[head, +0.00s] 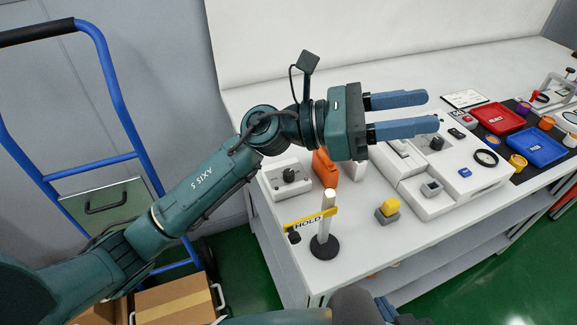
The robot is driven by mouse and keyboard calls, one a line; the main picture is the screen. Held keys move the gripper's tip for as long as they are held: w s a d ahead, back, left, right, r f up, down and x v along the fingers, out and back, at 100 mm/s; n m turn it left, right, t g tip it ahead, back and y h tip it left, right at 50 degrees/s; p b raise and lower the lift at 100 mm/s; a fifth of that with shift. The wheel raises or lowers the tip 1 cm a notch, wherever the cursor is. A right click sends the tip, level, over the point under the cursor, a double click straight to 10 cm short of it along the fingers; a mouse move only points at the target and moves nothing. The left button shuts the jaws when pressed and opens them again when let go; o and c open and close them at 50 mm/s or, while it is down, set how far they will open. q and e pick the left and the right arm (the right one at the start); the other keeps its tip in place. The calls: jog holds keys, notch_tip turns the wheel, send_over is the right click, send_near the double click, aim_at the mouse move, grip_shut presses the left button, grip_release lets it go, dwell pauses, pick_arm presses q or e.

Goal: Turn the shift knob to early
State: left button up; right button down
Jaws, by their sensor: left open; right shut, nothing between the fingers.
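A black knob (289,175) sits on a white box at the near left of the bench. Another black knob (436,143) is on the white machine panel. Their markings are too small to read, so I cannot tell which is the shift knob or where it points. My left gripper (432,111) is open and empty, its two blue fingers pointing right above the white machine. It hides part of the panel and is apart from both knobs. My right gripper (392,311) shows only partly at the bottom edge, shut and empty, below the bench front.
A post with a yellow HOLD sign (309,220) stands at the near bench edge. A yellow button (390,207) and an orange object (325,168) are close by. Red (497,118) and blue (537,146) trays lie right. A blue trolley (112,75) stands left.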

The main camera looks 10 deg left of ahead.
pick_arm(q)
notch_tip(320, 180, down, 4)
jog(key=d+r+m+g+y, duration=0.1)
jog(key=m+g+y, duration=0.25)
jog(key=m, duration=0.25)
jog(key=m+t+y, duration=0.2)
jog(key=m+y, duration=0.5)
jog(key=y, duration=1)
send_near(289, 172)
jog(key=f, duration=0.3)
jog(key=f+p, duration=0.1)
jog(key=f, duration=0.3)
jog(key=shift+s+d+f+p, duration=0.15)
jog(key=shift+d+f+p, duration=0.05)
jog(key=shift+f+p, duration=0.1)
jog(key=shift+f, duration=0.5)
pick_arm(e)
jog(key=shift+d+r, duration=0.2)
jog(key=shift+d, duration=0.1)
